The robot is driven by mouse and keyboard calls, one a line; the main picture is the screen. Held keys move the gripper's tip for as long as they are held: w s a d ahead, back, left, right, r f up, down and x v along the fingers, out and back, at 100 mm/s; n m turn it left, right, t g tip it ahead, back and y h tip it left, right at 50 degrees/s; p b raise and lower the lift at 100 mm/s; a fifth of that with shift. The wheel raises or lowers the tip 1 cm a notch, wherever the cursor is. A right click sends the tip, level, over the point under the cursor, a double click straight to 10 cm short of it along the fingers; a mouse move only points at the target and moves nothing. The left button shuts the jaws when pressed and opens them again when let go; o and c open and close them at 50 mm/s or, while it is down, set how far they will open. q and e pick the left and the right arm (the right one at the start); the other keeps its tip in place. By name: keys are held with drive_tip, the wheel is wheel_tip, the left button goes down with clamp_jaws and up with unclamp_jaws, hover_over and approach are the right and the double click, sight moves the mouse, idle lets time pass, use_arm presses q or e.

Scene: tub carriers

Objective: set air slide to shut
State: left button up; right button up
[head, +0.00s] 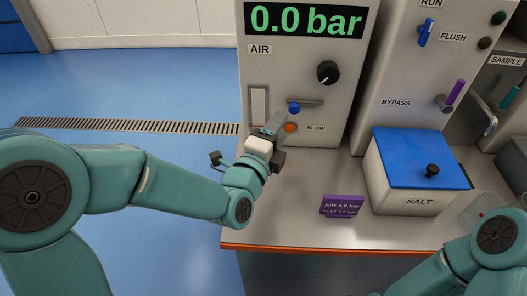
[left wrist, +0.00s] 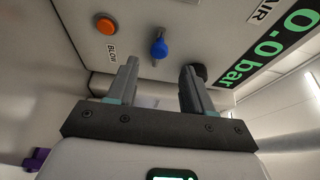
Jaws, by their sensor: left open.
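The grey air panel (head: 290,60) stands in front of me, with an AIR label and a green readout of 0.0 bar. A blue knob (head: 293,107) sits near the left end of a short horizontal slot (head: 310,101); I take it for the air slide. In the left wrist view the blue knob (left wrist: 158,48) shows beyond and between the fingers. My left gripper (head: 272,125) is open and empty, close before the panel, apart from the knob as far as I can tell. My right gripper is out of view; only part of that arm shows.
A black dial (head: 327,72) is above the slot and an orange BLOW button (head: 290,127) below it. A purple sign (head: 342,206) and a blue-lidded SALT box (head: 420,160) stand on the counter (head: 300,225). Bypass and flush controls are at right.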

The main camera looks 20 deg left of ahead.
use_arm(q)
drive_tip(key=s+a+b, duration=0.1)
drive_tip(key=s+b, duration=0.5)
drive_tip(key=s, duration=0.1)
drive_tip(key=shift+s+a+b, duration=0.25)
drive_tip(key=shift+a+b, duration=0.05)
drive_tip(key=shift+b, duration=0.05)
